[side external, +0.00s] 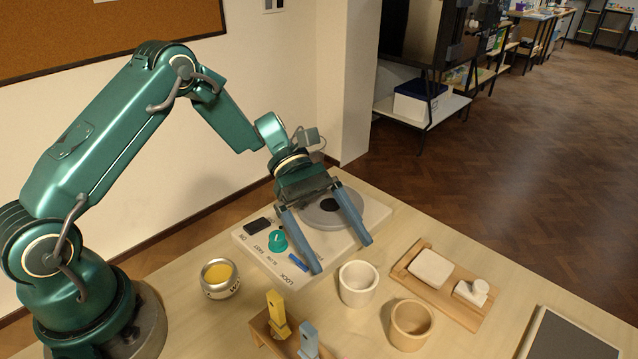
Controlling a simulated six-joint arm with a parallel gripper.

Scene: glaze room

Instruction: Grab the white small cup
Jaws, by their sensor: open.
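The white small cup (358,284) stands upright and empty on the wooden table, just in front of the white control panel. My gripper (342,258) is open, with two long blue fingers pointing down toward the table. Its fingertips are above and behind the cup, apart from each other, with nothing between them that I can tell is held. I cannot tell the exact height of the fingertips over the panel. A tan cup (410,325) stands to the right and nearer the camera.
A white panel (262,258) with a grey turntable (352,212) and a teal knob (278,240) lies behind. A metal tin (219,279) is left. A wooden holder (262,330) with yellow and blue tools is in front. A wooden tray (462,311) with white pieces and a dark-topped board (570,338) are right.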

